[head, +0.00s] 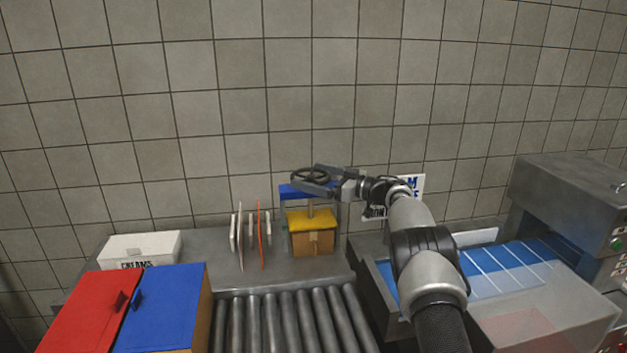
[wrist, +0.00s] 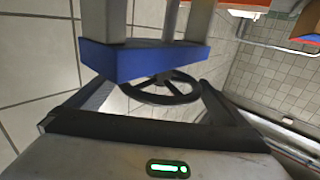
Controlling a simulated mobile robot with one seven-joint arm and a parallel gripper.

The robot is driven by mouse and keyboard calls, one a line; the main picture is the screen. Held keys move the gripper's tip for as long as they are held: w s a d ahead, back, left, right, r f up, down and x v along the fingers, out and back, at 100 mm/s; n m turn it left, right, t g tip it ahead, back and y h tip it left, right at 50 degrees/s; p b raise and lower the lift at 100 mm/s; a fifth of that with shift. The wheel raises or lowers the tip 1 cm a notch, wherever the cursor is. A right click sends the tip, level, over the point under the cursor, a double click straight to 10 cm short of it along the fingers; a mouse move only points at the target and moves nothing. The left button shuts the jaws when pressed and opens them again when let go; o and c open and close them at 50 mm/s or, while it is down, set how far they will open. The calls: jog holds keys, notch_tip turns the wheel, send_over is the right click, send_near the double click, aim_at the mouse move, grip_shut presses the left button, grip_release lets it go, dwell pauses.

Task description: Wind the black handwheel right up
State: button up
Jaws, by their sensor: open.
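The black handwheel (head: 309,169) sits on top of a small press with a blue crossbar (head: 290,190). Under the crossbar a thin post reaches down to a yellow plate (head: 312,219), which lies on a brown box (head: 311,243). My gripper (head: 308,182) is at the handwheel, coming from the right. In the wrist view the handwheel (wrist: 158,98) shows between the two spread fingers of my gripper (wrist: 152,90), with the blue crossbar (wrist: 145,62) beside it. The fingers stand apart on either side of the rim; whether either touches it I cannot tell.
Upright thin boards (head: 240,237) stand left of the press. A white creams box (head: 140,247) and red (head: 93,308) and blue (head: 160,310) lids are further left. Rollers (head: 285,318) lie in front. A blue conveyor (head: 510,262) and grey machine (head: 560,190) are right. A tiled wall stands behind.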

notch_tip(320, 180, up, 9)
jog(key=shift+r+p, duration=0.1)
jog(key=shift+p, duration=0.25)
jog(key=d+m+t+b, duration=0.2)
jog(key=d+t+b, duration=0.1)
jog(key=d, duration=0.4)
jog(key=m+t+h+b, duration=0.3)
jog(key=h+b, duration=0.2)
jog(key=b, duration=0.1)
send_near(314, 175)
jog(key=x, duration=0.7)
jog(key=f+x, duration=0.1)
jog(key=x, duration=0.3)
jog(key=shift+w+a, duration=0.1)
jog(key=shift+a, duration=0.35)
